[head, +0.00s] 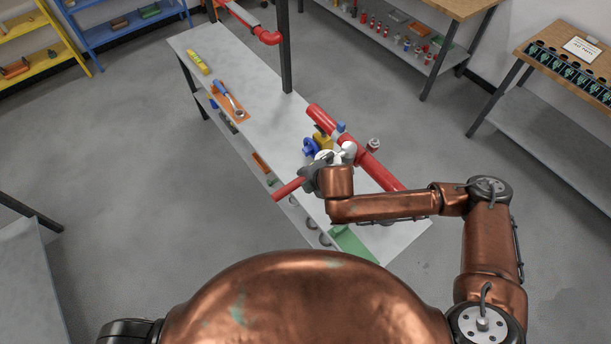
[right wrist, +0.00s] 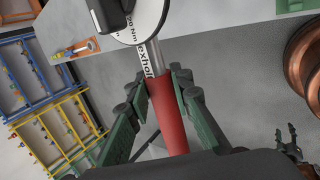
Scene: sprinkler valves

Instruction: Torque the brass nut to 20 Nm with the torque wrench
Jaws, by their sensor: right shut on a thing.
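The torque wrench has a red handle (head: 289,188) and a white round dial (right wrist: 138,20) marked Nm. My right gripper (head: 314,178) is shut on the red handle, its green fingers on both sides of it in the right wrist view (right wrist: 163,84). The wrench's head end lies by a yellow brass-coloured fitting (head: 321,141) on the red pipe (head: 357,157). I cannot make out the brass nut or whether the wrench sits on it; the dial and hand cover that spot. A dark gripper (right wrist: 287,142), apparently my left, is small at the right edge of the right wrist view.
The grey bench (head: 268,108) carries an orange mat (head: 234,108) with a blue-handled tool (head: 225,91), and a yellow level (head: 197,62). Blue parts (head: 310,148) sit beside the fitting. A dark post (head: 285,50) rises behind the bench.

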